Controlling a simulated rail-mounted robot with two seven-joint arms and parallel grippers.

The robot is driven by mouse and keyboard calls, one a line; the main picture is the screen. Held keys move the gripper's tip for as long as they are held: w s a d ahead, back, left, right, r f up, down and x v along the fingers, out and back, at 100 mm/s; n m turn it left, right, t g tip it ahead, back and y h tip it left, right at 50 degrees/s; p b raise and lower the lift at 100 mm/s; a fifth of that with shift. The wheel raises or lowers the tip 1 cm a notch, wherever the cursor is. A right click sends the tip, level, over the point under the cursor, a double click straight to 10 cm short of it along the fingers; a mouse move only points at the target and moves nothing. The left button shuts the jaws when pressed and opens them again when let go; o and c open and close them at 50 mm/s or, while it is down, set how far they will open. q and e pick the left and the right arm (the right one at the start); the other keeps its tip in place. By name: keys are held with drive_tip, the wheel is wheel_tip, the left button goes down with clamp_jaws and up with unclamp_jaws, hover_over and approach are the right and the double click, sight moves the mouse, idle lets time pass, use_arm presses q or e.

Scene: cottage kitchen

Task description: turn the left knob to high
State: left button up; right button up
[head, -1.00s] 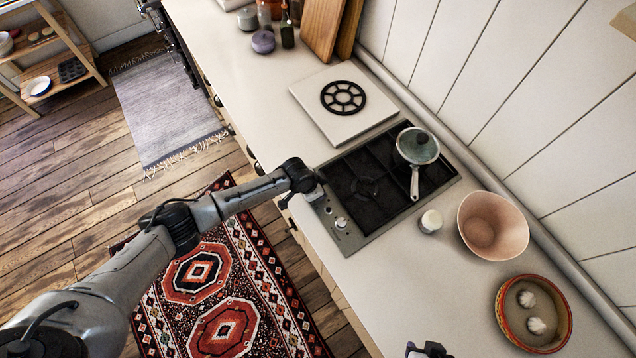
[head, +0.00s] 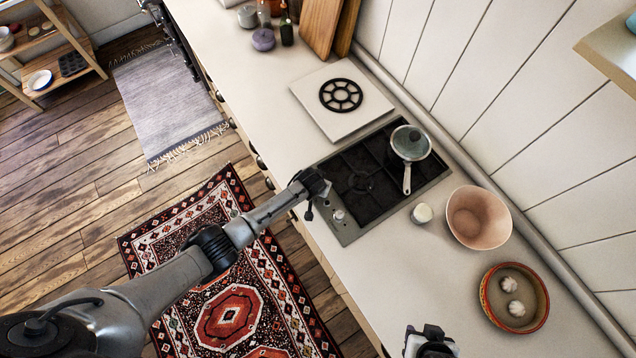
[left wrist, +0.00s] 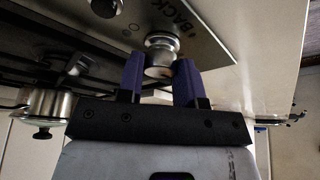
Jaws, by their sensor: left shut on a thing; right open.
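The hob (head: 349,236) is set in the counter, with its knobs on a steel strip along the front left edge. In the left wrist view my left gripper (left wrist: 160,64) has its two purple fingers on either side of a silver knob (left wrist: 161,42), shut on it. The word "BACK" is printed beside this knob. Its pointer setting cannot be read. In the head view my left gripper (head: 313,193) covers the held knob, and another knob (head: 338,214) shows beside it. My right gripper (head: 431,335) is open and empty above the counter at the bottom edge.
A lidded saucepan (head: 410,145) stands on the hob's back right, its handle pointing to the front. A small white jar (head: 422,213), a pink bowl (head: 477,218) and a dish with garlic bulbs (head: 486,303) stand to the right. A white board (head: 325,116) lies left of the hob.

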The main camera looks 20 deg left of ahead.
use_arm(q)
drive_tip(key=shift+n, duration=0.3)
idle(0.4)
drive_tip(key=o, duration=0.9)
drive_tip(key=shift+s+r+p, duration=0.15)
drive_tip(key=shift+r+p, duration=0.15)
drive_tip(key=shift+r, duration=0.3)
drive_tip(key=shift+p+v, duration=0.45)
drive_tip(key=shift+v, duration=5.85)
drive_tip(key=shift+s+d, duration=0.1)
drive_tip(key=shift+d, duration=0.05)
